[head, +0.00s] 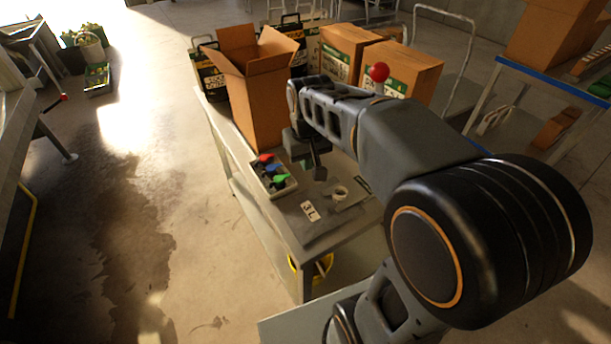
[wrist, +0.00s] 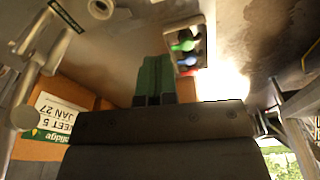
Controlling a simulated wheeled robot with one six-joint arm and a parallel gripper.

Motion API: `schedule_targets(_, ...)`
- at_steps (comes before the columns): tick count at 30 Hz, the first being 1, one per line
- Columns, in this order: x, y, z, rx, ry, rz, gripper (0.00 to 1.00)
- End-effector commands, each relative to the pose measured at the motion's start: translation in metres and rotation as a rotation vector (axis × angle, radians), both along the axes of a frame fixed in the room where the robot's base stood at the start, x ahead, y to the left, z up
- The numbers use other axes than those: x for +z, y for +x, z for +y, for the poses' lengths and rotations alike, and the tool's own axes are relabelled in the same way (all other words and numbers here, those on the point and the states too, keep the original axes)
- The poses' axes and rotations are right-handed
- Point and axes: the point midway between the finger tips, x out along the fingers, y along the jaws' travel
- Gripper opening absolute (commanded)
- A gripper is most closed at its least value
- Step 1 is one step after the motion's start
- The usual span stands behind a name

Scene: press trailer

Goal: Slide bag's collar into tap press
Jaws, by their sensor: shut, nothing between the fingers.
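My gripper (head: 316,170) is over the grey bench top, beside the open cardboard box, partly hidden by my arm. In the wrist view its green-padded fingers (wrist: 154,76) are together, with nothing seen between them. A red ball knob (head: 378,72) shows behind my arm and may belong to the tap press; my arm hides what is below it. A grey metal frame with rods (wrist: 42,52) at the left of the wrist view may be the press. I cannot make out the bag or its collar in either view.
An open cardboard box (head: 262,105) stands at the bench's far left. A tray (head: 286,187) holds red, blue and green taps. A 3L card (head: 310,211) and a white ring (head: 340,193) lie nearer. Closed cartons (head: 405,68) stand behind. Floor left of the bench is open.

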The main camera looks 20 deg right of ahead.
Motion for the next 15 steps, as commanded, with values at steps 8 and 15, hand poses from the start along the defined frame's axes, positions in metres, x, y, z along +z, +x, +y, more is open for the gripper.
schedule_targets(8, -0.031, 0.104, -0.018, 0.026, -0.009, 0.217, 0.0)
schedule_targets(15, -0.07, 0.15, -0.029, 0.04, -0.007, 0.333, 0.0)
